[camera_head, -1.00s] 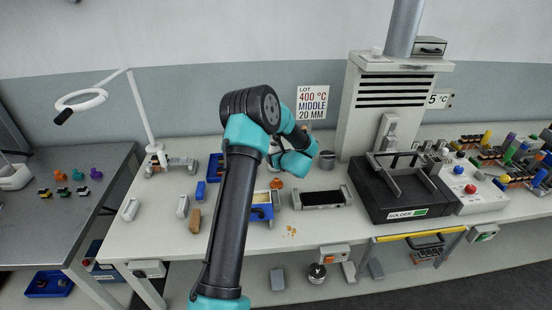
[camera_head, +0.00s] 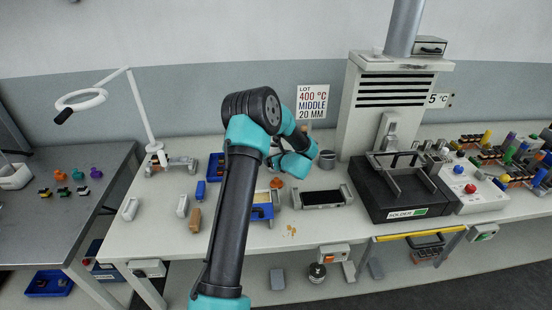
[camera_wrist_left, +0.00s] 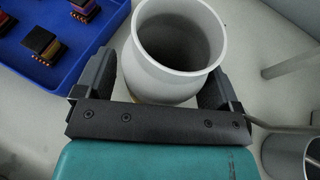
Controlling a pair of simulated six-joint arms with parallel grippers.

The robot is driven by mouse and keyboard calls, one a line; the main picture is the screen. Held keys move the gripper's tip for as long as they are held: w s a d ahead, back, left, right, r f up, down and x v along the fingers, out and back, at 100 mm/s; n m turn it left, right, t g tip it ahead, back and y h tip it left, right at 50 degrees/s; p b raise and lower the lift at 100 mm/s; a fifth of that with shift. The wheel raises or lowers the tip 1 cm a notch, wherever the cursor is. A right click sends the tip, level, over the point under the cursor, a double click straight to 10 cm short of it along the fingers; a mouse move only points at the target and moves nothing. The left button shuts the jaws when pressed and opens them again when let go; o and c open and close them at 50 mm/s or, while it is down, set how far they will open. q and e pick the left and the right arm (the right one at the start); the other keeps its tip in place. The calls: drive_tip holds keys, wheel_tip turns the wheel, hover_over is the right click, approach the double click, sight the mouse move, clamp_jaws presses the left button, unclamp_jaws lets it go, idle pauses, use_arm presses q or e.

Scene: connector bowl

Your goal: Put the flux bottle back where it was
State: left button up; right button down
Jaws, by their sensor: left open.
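In the left wrist view, a pale grey-white round vessel (camera_wrist_left: 185,75) with an open top stands between the two fingers of my left gripper (camera_wrist_left: 157,86). The gripper is open around it, one dark finger on each side. I cannot tell whether this vessel is the flux bottle, as no label shows. In the head view my left arm comes up from the bottom middle and bends over the bench. It hides the fingertips and the vessel there. My right gripper is not in view.
A blue bin (camera_wrist_left: 72,75) of connectors lies left of the vessel. A metal cup (camera_head: 326,159) stands close on the right, also in the left wrist view (camera_wrist_left: 312,157). The black solder unit (camera_head: 402,190) is farther right.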

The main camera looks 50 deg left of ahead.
use_arm(q)
drive_tip(key=shift+r, duration=0.1)
drive_tip(key=shift+d+r, duration=0.1)
drive_tip(key=shift+d, duration=0.1)
drive_tip(key=v, duration=1.1)
drive_tip(key=shift+s+d, duration=0.15)
drive_tip(key=shift+d, duration=0.1)
